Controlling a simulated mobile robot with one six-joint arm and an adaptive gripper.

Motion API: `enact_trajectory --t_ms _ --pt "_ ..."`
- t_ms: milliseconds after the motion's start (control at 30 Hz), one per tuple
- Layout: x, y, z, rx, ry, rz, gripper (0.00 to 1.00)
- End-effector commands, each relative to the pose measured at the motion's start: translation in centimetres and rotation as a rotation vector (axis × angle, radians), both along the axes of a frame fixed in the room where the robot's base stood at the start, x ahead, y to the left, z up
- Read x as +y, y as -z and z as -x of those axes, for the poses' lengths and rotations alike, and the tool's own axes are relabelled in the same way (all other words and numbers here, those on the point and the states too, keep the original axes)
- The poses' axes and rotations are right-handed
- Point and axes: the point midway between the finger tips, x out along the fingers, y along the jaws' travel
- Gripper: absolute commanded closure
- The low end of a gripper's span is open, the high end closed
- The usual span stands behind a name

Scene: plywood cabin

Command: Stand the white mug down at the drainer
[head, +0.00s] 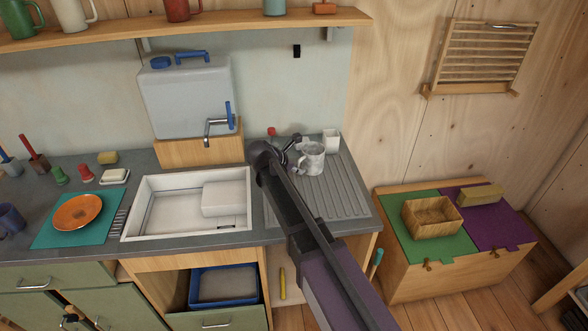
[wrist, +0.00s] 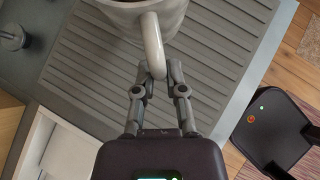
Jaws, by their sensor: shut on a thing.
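The white mug (head: 311,158) is upright over the ribbed grey drainer (head: 342,203), towards its back left part. In the wrist view the mug (wrist: 122,17) is at the top, cut off by the picture edge, with its handle pointing towards my gripper. My gripper (wrist: 163,75) is shut on the mug's handle (wrist: 153,45). In the head view my gripper (head: 292,150) comes at the mug from the left, partly hidden by my own arm. I cannot tell whether the mug's base touches the drainer. The drainer's ribs (wrist: 225,65) also show in the wrist view.
A small white cup (head: 331,140) stands just behind the mug at the drainer's back. The white sink (head: 160,233) is to the left, with a tap (head: 213,124) over it. A shelf (head: 130,33) with mugs is above. The drainer's front and right parts are bare.

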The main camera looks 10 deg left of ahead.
Motion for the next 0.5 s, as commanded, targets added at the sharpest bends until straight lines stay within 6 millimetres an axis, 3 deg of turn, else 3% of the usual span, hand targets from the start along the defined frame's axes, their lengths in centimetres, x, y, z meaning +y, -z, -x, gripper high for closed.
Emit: enact_trajectory --t_ms 500 --pt "0.4 2.0 0.1 -0.001 -0.006 0.001 1.0"
